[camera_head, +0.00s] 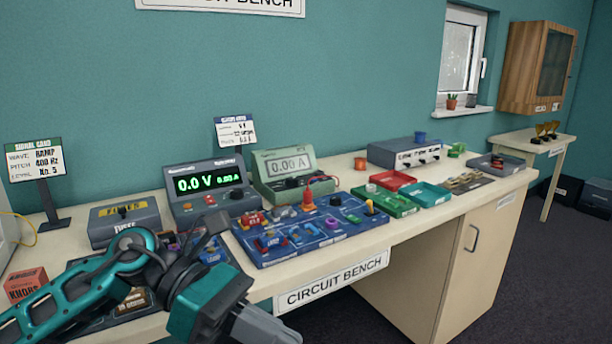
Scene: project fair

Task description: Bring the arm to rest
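My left arm comes in from the left edge, teal and dark grey, and reaches over the front left part of the bench. My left gripper (268,326) is at the bottom of the view, in front of the bench's front edge and left of the Circuit Bench label. Its grey fingers point to the lower right. I see nothing held, but the fingers overlap, so I cannot tell whether they are open or shut. My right gripper is not in view. The arm hides part of the bench's left side.
The circuit bench (402,226) carries a blue circuit board (330,243), a power supply reading 0.0 V (212,190), a meter (284,174), a fuse box (124,219) and a red knobs box (24,285). Small green and red trays (428,195) sit further right.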

